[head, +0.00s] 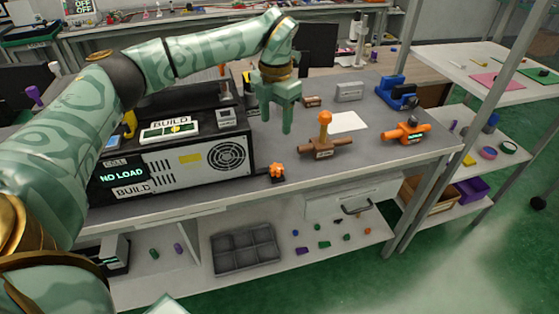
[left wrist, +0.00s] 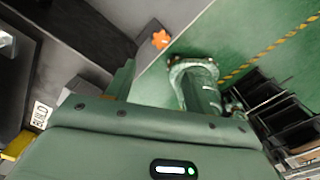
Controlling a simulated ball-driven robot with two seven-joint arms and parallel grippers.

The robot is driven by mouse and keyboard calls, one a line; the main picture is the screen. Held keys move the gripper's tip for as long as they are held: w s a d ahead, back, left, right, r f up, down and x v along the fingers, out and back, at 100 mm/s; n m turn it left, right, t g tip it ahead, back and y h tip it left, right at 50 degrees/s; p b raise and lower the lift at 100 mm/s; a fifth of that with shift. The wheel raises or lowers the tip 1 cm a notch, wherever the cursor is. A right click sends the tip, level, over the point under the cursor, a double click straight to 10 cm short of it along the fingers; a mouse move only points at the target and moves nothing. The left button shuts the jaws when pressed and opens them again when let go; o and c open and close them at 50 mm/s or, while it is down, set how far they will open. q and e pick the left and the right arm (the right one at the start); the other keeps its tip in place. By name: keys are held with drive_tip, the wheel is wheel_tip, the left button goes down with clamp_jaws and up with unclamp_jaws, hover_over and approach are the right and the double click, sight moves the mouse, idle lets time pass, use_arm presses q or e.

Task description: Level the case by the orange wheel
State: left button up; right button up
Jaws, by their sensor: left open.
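The orange wheel (head: 277,171) is a small lobed knob on a dark block at the front edge of the grey bench, just right of the black and silver case (head: 190,165). The wheel also shows in the left wrist view (left wrist: 160,38), near the top. The case has a vent grille and a "NO LOAD" display; I cannot tell whether it is level. My left gripper (head: 277,122) is open and empty, above the bench behind the wheel and apart from it. My left arm hides part of the case's left side. My right gripper is not in view.
A brown fixture with an upright orange-topped lever (head: 325,118) stands right of the gripper. Farther right are an orange valve-like fixture (head: 405,132) and a blue device (head: 397,92). A white sheet (head: 347,123) lies on the bench. A grey divided tray (head: 245,250) sits on the lower shelf.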

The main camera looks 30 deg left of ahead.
sight(277, 167)
use_arm(q)
wheel_tip(277, 167, down, 14)
drive_tip(key=b, duration=0.3)
drive_tip(key=shift+r+b, duration=0.1)
drive_tip(key=shift+b, duration=0.25)
drive_tip(key=shift+f, duration=0.65)
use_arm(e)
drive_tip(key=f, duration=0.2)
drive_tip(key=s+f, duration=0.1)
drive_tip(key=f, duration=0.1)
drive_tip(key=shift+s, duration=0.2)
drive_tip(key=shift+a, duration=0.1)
use_arm(q)
drive_tip(key=shift+r, duration=0.1)
drive_tip(key=c, duration=1)
